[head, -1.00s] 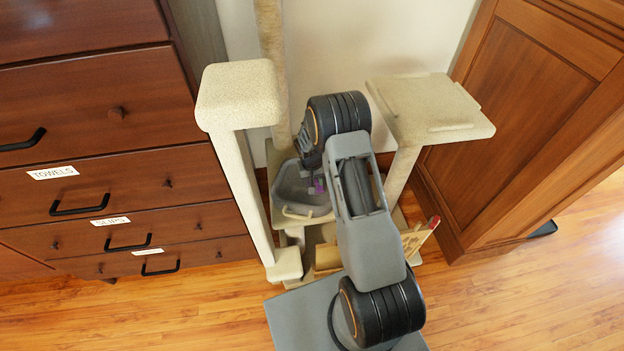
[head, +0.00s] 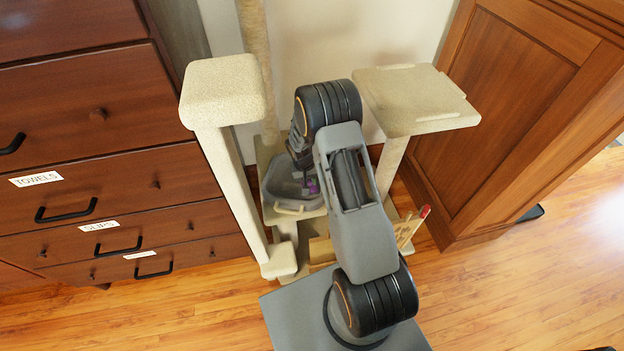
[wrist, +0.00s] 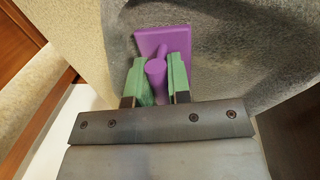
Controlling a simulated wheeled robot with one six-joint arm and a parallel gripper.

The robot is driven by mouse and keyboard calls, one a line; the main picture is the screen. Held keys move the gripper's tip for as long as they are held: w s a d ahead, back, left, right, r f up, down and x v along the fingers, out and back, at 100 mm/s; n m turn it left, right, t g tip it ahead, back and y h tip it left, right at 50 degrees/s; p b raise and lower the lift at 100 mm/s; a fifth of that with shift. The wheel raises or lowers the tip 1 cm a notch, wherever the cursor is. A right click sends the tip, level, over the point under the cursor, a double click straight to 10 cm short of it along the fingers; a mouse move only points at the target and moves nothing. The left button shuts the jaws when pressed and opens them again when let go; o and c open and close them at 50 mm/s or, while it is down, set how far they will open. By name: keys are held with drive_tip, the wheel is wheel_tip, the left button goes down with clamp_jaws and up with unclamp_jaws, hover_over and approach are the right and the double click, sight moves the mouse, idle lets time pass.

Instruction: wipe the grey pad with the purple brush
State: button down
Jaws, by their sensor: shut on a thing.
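The purple brush (wrist: 165,42) has a flat rectangular head and a round handle. My gripper (wrist: 156,75), with green fingers, is shut on its handle in the wrist view. The brush head lies over a grey surface (wrist: 240,50), which looks like the grey pad; I cannot tell if they touch. In the head view the grey pad (head: 277,184) looks like a grey, raised-rim bed on the middle level of a beige cat tree. A bit of the purple brush (head: 312,187) shows there, below my arm, which hides most of the gripper and the pad's right side.
Two beige platforms, left (head: 226,90) and right (head: 414,97), stand on posts either side of my arm. A dresser (head: 90,130) with labelled drawers is at left, a wooden cabinet (head: 515,110) at right. A red-tipped stick (head: 424,213) leans low at right.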

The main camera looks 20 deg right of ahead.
drive_tip(key=shift+w+a+b, duration=0.25)
drive_tip(key=shift+w+a, duration=0.4)
drive_tip(key=shift+a, duration=0.3)
drive_tip(key=shift+w+a+b, duration=0.25)
drive_tip(key=shift+w+a, duration=0.4)
drive_tip(key=shift+a, duration=0.3)
drive_tip(key=shift+w+a+b, duration=0.25)
drive_tip(key=shift+w+a, duration=0.4)
drive_tip(key=shift+a, duration=0.3)
drive_tip(key=shift+w+a+b, duration=0.3)
drive_tip(key=shift+w+a, duration=0.15)
drive_tip(key=shift+a, duration=0.15)
drive_tip(key=shift+w+a+b, duration=0.25)
drive_tip(key=shift+w+a, duration=0.15)
drive_tip(key=shift+a, duration=0.2)
drive_tip(key=shift+w+a, duration=0.15)
drive_tip(key=shift+a, duration=0.15)
wheel_tip(320, 180, up, 7)
drive_tip(key=p, duration=0.4)
drive_tip(key=shift+w, duration=0.25)
